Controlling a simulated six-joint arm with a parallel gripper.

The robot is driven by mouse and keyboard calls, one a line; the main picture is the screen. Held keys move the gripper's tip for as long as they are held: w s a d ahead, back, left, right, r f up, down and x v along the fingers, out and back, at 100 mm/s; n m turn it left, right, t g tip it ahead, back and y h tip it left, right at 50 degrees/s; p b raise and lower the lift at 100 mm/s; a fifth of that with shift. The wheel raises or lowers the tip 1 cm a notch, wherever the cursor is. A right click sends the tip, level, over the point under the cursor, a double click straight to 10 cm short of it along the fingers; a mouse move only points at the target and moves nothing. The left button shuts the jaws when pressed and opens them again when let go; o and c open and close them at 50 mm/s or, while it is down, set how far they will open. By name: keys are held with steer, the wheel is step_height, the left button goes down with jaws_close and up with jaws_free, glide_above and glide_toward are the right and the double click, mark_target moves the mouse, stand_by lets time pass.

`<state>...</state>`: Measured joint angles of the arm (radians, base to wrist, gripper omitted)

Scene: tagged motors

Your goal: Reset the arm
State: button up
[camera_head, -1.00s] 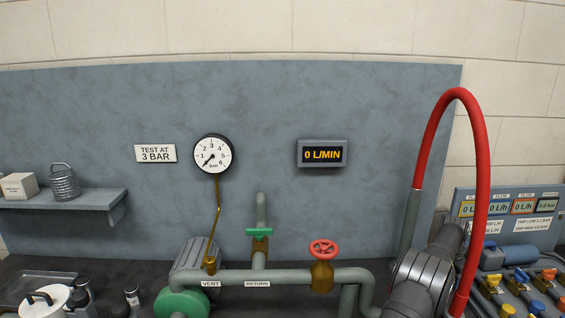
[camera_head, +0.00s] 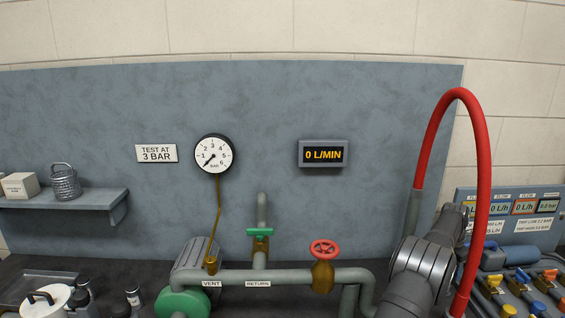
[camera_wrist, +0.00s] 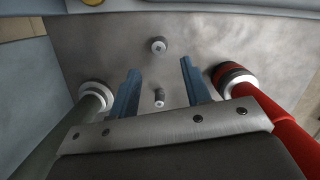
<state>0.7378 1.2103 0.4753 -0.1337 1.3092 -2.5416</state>
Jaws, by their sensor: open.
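My gripper (camera_wrist: 158,88) shows in the wrist view with its two blue fingers apart and nothing between them. Past the fingers is a grey metal plate (camera_wrist: 125,50). A small round fitting (camera_wrist: 158,45) sits on it beyond the fingertips, and a second small fitting (camera_wrist: 159,97) shows between the fingers. A red hose (camera_wrist: 280,125) with a dark and red collar ends to the right of the fingers. A grey hose (camera_wrist: 75,130) with a pale collar ends to the left. In the head view my dark arm stands at the lower right, and the gripper itself is not visible there.
The red hose (camera_head: 482,150) arches beside my arm in the head view. A red handwheel (camera_head: 324,248) and a green valve handle (camera_head: 259,232) stand on the grey pipework (camera_head: 295,276). A panel with coloured valves (camera_head: 520,285) lies at right. The gauge (camera_head: 214,154) needle rests near zero; the display (camera_head: 323,154) reads 0 L/MIN.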

steer(key=f, duration=0.2)
steer(key=d+f, duration=0.1)
steer(key=f, duration=0.5)
steer(key=shift+d+f, duration=0.25)
steer(key=shift+d, duration=0.05)
step_height(320, 180, up, 5)
steer(key=shift+w+f, duration=0.1)
steer(key=shift+f, duration=0.1)
steer(key=s+d+r, duration=0.3)
steer(key=s+r, duration=0.3)
steer(key=s, duration=0.5)
steer(key=s+a+m, duration=0.5)
steer(key=s+a, duration=1.9)
steer(key=s, duration=0.4)
steer(key=shift+s+r+y, duration=0.15)
steer(key=shift+r+y, duration=0.05)
steer(key=shift+y, duration=0.2)
steer(key=shift+o, duration=0.3)
steer(key=shift+d, duration=0.1)
